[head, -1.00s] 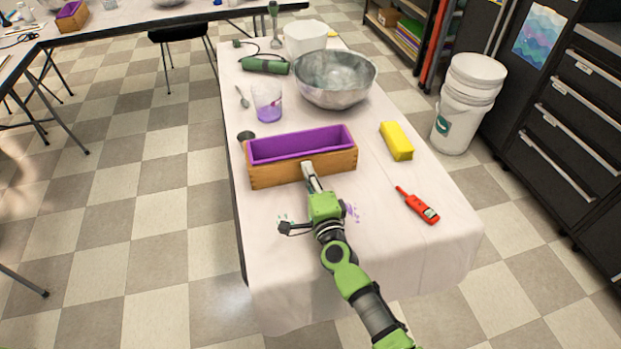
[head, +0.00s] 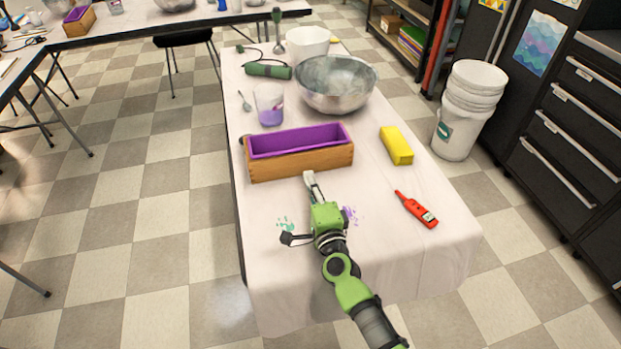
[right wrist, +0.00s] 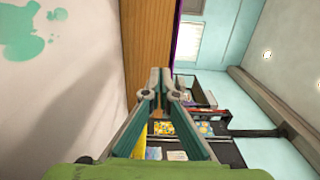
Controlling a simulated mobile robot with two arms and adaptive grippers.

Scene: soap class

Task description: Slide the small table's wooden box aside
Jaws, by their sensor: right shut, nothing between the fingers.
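The wooden box (head: 300,164) with a purple liner (head: 300,140) sits on the small table's white cloth (head: 400,270), in the middle of the head view. My right gripper (head: 308,175) is shut and empty at the near long side of the box, right of its middle. In the head view a small gap seems to lie between the fingertips and the wood. In the right wrist view the shut fingers (right wrist: 160,75) point along beside the box's wooden wall (right wrist: 148,50); whether they touch it is not clear there. My left gripper is out of view.
Behind the box stand a cup with purple liquid (head: 269,105), a metal bowl (head: 337,84), a white container (head: 307,42) and a green blender (head: 268,70). The cloth in front is mostly clear, with paint stains.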

